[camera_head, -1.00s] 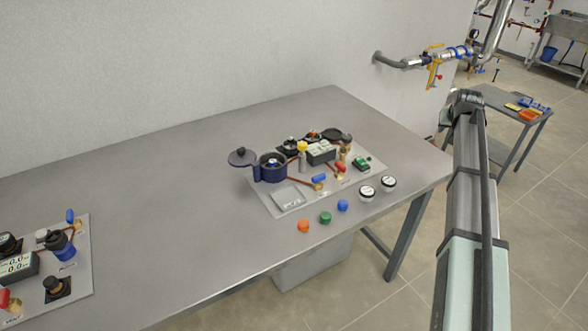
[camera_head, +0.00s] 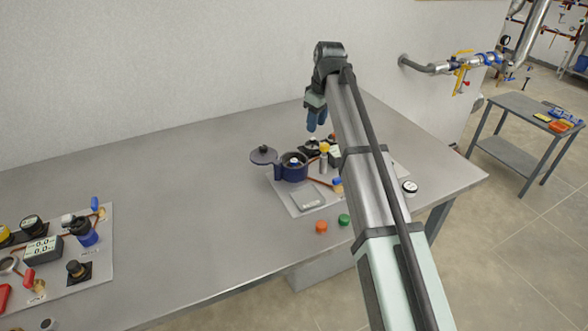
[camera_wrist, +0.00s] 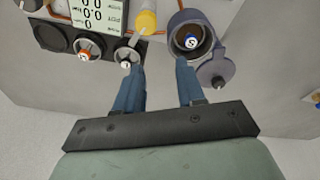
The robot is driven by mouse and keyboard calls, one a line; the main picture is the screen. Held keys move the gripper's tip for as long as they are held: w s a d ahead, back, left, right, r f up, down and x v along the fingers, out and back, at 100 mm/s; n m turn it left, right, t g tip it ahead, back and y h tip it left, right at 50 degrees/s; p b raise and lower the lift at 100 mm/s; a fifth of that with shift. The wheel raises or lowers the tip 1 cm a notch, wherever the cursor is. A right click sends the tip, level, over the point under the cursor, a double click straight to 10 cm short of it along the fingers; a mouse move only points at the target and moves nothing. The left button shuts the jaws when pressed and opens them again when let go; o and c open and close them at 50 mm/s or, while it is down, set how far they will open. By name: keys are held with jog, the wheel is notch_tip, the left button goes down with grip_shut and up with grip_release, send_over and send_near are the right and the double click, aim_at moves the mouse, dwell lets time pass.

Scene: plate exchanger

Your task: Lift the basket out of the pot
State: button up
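The dark blue pot (camera_head: 292,175) stands on the right-hand panel, its round lid (camera_head: 263,156) swung open to the left. The basket (camera_head: 294,162) sits inside the pot; only its top with a small knob shows. My gripper (camera_head: 316,122) is above and behind the panel, apart from the pot. In the wrist view my gripper (camera_wrist: 158,68) has its two blue fingers spread with nothing between them.
A yellow-capped part (camera_wrist: 147,22) and a digital display (camera_wrist: 97,12) stand near the pot. An orange button (camera_head: 321,227) and a green button (camera_head: 344,219) lie along the table's front. A second panel (camera_head: 100,265) lies at the left. The table's middle is clear.

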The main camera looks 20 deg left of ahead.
aim_at(294, 160)
jog(key=s+a+n, duration=0.2)
jog(key=s+a, duration=0.2)
jog(key=shift+g, duration=0.4)
jog(key=f, duration=0.4)
jog(key=a+f, duration=0.1)
jog(key=f, duration=0.7)
jog(key=shift+w+a+f, duration=0.25)
jog(key=shift+a+f, duration=0.05)
jog(key=shift+a, duration=0.05)
jog(key=shift+c, duration=0.5)
grip_shut()
